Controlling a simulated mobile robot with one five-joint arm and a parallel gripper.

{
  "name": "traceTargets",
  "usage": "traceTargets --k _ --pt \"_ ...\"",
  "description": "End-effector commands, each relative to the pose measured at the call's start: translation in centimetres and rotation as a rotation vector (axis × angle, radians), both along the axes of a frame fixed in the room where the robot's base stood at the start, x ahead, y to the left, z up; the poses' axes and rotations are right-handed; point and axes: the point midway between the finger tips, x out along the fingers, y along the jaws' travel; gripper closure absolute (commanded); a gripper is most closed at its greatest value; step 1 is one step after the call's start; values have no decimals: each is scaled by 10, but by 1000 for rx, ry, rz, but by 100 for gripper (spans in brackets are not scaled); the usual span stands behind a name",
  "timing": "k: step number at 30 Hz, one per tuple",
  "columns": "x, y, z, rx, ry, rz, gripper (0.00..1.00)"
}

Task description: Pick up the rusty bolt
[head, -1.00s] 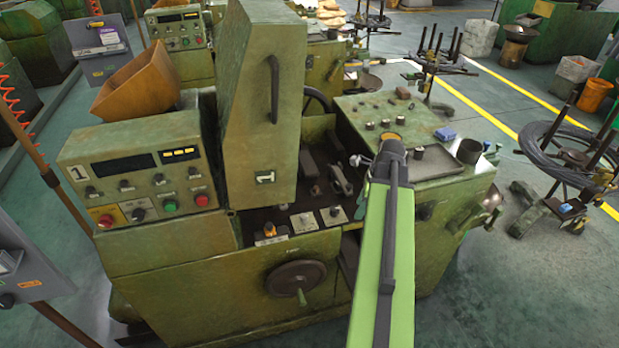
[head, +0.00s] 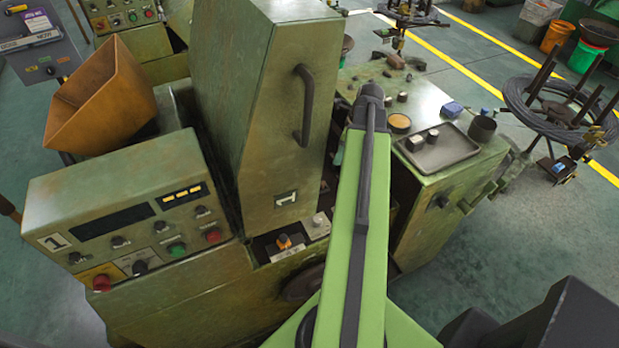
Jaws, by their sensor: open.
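No rusty bolt can be made out for certain. A small brownish piece (head: 395,61) lies at the back of the green machine's right-hand top and is too small to identify. Small grey parts (head: 415,143) lie in a dark shallow tray (head: 455,150) on the same top. My green arm reaches up the middle of the head view, over the machine. Its far end stands in front of the left edge of that top. My gripper is hidden behind the arm, and its fingertips do not show.
The tall green housing (head: 265,110) with a black handle stands left of my arm. A control panel (head: 130,220) and an orange hopper (head: 105,100) are further left. A dark cup (head: 482,128) and a blue item (head: 452,109) sit near the tray. A wire coil stand (head: 560,110) is at the right.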

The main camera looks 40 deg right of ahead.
Motion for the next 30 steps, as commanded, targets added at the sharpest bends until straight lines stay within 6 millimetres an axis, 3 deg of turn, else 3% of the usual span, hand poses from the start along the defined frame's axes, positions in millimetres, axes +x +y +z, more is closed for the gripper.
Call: traceTargets --k 8,23,30 --pt "6 4 -15 0 0 9 54" --pt "32 19 -115 0 0 15 54" --pt "35 21 -119 0 0 14 54"
